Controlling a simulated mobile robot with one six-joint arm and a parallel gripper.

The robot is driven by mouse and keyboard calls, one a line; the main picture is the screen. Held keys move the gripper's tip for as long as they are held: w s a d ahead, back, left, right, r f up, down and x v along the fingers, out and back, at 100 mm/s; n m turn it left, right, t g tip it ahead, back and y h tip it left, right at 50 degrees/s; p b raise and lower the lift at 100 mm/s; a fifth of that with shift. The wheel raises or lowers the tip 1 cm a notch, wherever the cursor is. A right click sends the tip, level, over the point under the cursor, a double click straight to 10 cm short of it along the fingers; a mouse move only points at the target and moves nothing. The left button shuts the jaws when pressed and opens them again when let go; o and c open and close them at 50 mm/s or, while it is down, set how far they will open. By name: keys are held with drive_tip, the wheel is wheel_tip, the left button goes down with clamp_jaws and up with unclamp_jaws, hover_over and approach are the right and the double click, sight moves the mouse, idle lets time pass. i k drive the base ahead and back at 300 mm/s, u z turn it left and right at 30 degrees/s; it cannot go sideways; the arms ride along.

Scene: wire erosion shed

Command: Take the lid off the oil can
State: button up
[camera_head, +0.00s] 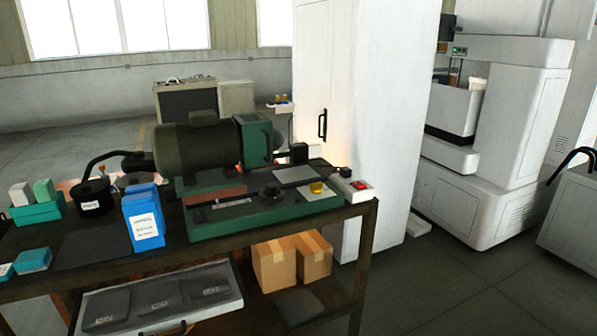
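A dark round can (92,198) with a white label stands at the left of the workbench, beside the blue boxes. It may be the oil can; its label is too small to read with certainty. Its dark top has a small reddish piece (101,169) showing above it, and I cannot make out the lid's edge. A thick black curved tube (108,155) arches over the can toward the motor end of the green machine. My gripper is not in view.
The green machine (262,213) with its dark motor fills the bench's middle. Blue upright boxes (143,217) stand right of the can, and a teal tray (38,211) left of it. A dark workbench (350,211) carries them. Cartons (292,259) sit below.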

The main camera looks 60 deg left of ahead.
sight(136, 178)
drive_tip(key=u, duration=2.95)
drive_tip(key=k, duration=0.6)
drive_tip(key=u, duration=0.2)
drive_tip(key=i, duration=2.2)
drive_tip(key=z, duration=0.15)
